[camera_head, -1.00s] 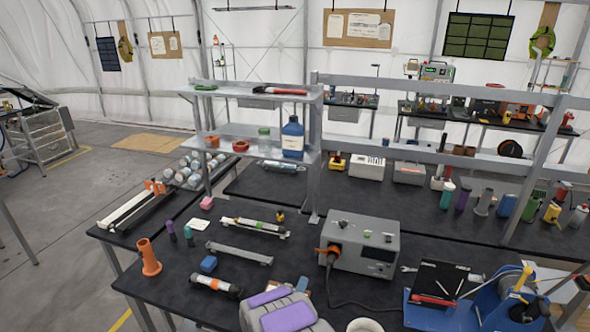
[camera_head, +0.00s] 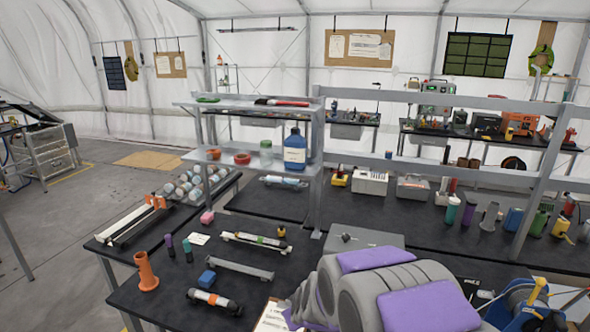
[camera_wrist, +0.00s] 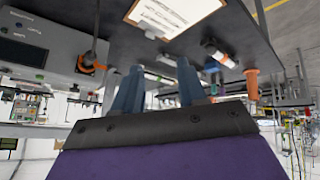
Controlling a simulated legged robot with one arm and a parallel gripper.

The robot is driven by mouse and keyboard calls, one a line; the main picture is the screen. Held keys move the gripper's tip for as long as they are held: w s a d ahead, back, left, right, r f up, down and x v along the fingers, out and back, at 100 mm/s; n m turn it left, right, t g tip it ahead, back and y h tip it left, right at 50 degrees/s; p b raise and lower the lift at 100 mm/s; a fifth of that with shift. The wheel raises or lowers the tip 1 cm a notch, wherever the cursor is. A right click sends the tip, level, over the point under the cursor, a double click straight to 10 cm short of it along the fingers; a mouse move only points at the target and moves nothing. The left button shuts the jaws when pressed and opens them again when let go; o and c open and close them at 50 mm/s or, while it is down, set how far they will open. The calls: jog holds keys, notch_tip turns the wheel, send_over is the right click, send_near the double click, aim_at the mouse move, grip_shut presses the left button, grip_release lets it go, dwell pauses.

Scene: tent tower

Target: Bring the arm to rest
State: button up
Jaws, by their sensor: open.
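My arm (camera_head: 400,285), grey with purple panels, shows large in the lower middle and right of the head view, above the front of the black workbench (camera_head: 120,290). It covers most of the grey instrument box (camera_head: 368,238). In the wrist view, my gripper (camera_wrist: 160,88) has two blue fingers standing apart with nothing between them, so it is open and empty. The wrist picture is turned over, with the bench top (camera_wrist: 110,40) at the top. The fingertips are not clearly visible in the head view.
An orange flared tube (camera_head: 147,272), a blue block (camera_head: 207,278) and a white-and-black cylinder (camera_head: 212,300) stand or lie at the bench's left front. A clipboard (camera_wrist: 170,14) lies near the arm. A metal shelf (camera_head: 250,165) rises behind. The floor at left (camera_head: 60,230) is open.

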jog(key=s+d+r+m+g+b, duration=0.1)
jog(key=s+d+r+m+g, duration=0.1)
jog(key=s, duration=1.1)
jog(key=s+d+r+m+g+h+b, duration=0.1)
jog(key=s+d+g, duration=0.3)
jog(key=s, duration=0.9)
jog(key=s+d+r+m+g+b, duration=0.1)
jog(key=s+d+r+m+g, duration=0.2)
jog(key=s+d, duration=0.4)
jog(key=s, duration=0.6)
jog(key=shift+r+h+b, duration=0.2)
jog(key=shift+h+b, duration=0.15)
jog(key=shift+h, duration=0.05)
